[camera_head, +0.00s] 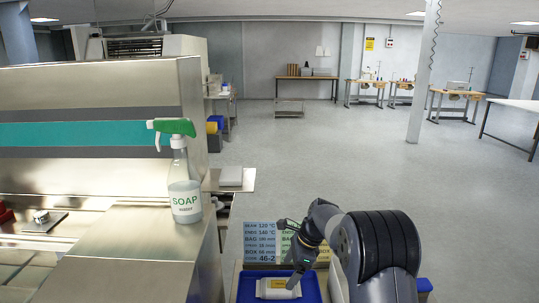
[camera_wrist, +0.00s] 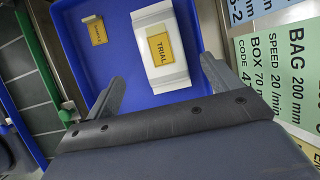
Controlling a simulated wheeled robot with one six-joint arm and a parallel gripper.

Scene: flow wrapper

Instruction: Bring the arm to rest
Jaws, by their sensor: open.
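My arm reaches down at the lower right of the head view, with my gripper (camera_head: 296,277) low over a blue tray (camera_head: 247,284). In the wrist view my gripper (camera_wrist: 163,70) is open, its two fingers spread apart with nothing between their tips. Beyond the tips, a white packet (camera_wrist: 180,77) with a yellow TRIAL label lies in the blue tray (camera_wrist: 127,8). The packet (camera_head: 264,292) also shows in the head view, partly hidden by the gripper. I cannot tell the exact height of the fingers above the tray.
A small yellow-brown tag (camera_wrist: 96,31) lies in the tray. A settings board (camera_wrist: 285,60) is beside it. A steel machine (camera_head: 80,95) stands at left, with a soap spray bottle (camera_head: 185,190) on its ledge. A pillar (camera_head: 423,75) and workbenches (camera_head: 455,95) stand farther off; the floor between is clear.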

